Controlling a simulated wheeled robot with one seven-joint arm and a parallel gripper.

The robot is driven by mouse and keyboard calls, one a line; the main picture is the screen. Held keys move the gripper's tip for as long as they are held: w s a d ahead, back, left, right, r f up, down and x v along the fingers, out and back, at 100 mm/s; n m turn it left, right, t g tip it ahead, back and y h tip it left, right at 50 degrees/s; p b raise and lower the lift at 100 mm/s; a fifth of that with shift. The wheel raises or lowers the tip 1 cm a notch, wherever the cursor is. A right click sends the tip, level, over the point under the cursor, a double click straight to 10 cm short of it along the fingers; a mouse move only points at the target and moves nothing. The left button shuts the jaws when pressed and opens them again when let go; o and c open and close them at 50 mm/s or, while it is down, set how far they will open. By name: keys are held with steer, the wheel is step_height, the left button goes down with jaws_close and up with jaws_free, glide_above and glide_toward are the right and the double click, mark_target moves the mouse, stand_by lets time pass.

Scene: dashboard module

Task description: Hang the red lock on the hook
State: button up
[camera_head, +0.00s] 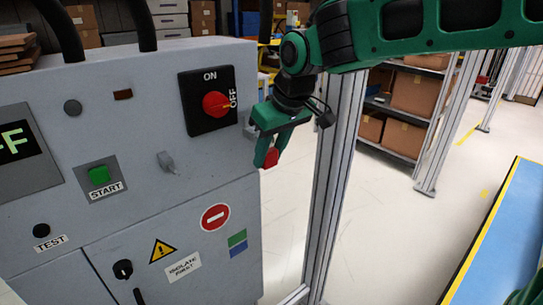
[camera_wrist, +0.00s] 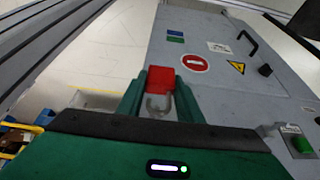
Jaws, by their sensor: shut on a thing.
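My gripper (camera_head: 266,150) is shut on the red lock (camera_head: 271,158) beside the right edge of the grey cabinet, below the red rotary switch. In the wrist view the lock (camera_wrist: 161,78) sits between the two green fingers, its grey shackle (camera_wrist: 158,104) toward the palm. The lock is clear of the cabinet front in the head view. A small grey hook-like fitting (camera_head: 167,162) sticks out of the cabinet front, left of my gripper. Another grey fitting (camera_head: 249,131) shows at the cabinet's right edge, partly hidden by my gripper. I cannot tell which is the hook.
The cabinet (camera_head: 150,210) carries a red rotary switch (camera_head: 215,104), a green start button (camera_head: 99,175) and a black door handle (camera_head: 139,296). A metal frame post (camera_head: 335,180) stands close right of my gripper. A blue-topped surface (camera_head: 505,240) lies further right.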

steer(key=shift+w+a+f, duration=0.3)
steer(key=shift+w+a, duration=0.2)
steer(key=shift+w, duration=0.25)
steer(key=shift+w+a+f, duration=0.25)
steer(key=shift+w+a, duration=0.25)
steer(key=shift+w, duration=0.2)
steer(key=o, duration=1.2)
